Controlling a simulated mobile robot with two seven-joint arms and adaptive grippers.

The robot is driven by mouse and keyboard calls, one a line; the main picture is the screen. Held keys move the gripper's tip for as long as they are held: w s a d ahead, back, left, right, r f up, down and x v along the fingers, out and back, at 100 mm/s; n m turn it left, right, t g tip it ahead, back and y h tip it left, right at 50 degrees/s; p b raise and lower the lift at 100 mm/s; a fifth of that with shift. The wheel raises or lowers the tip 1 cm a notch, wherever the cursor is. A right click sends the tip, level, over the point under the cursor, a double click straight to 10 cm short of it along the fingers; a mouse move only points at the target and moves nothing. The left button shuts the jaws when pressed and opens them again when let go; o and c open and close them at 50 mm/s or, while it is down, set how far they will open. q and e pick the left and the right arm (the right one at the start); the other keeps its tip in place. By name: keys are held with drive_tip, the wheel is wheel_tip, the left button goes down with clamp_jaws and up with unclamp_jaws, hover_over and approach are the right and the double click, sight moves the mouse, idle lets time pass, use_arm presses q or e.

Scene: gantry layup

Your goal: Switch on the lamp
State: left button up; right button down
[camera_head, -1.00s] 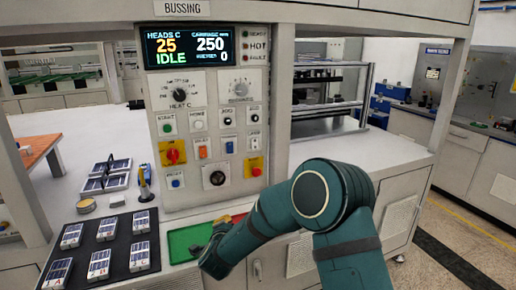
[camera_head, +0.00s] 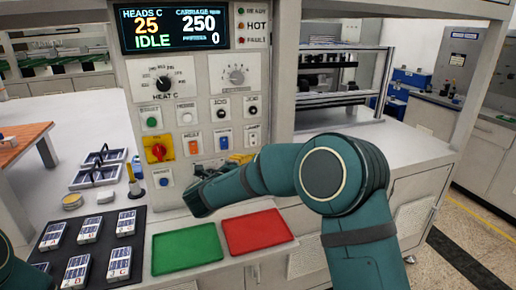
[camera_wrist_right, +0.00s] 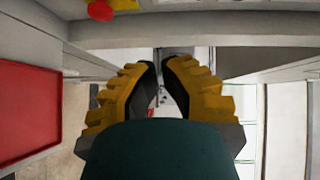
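The grey control panel's small lamp switch (camera_head: 252,138) sits at the right of its button rows, below a small label. Whether any lamp is lit cannot be told. The switch is not identifiable there. My left gripper is out of view; only a bit of my left arm shows in the lower left corner.
A yellow plate with a red knob (camera_head: 158,149) is on the panel. A green tray (camera_head: 187,250) and a red tray (camera_head: 257,232) lie below it. A black mat (camera_head: 127,222) holds several labelled packs at the left. A display (camera_head: 178,28) reads IDLE.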

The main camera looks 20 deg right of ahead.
sight(253, 139)
drive_tip(key=shift+w+a+x, duration=0.3)
drive_tip(key=shift+a+x, duration=0.05)
drive_tip(key=shift+x, duration=1.8)
drive_tip(key=shift+w+a+x, duration=0.35)
drive_tip(key=shift+x, duration=1.75)
drive_tip(key=shift+w+a+x, duration=0.3)
drive_tip(key=shift+a+x, duration=0.05)
drive_tip(key=shift+x, duration=1.8)
drive_tip(key=shift+f, duration=0.15)
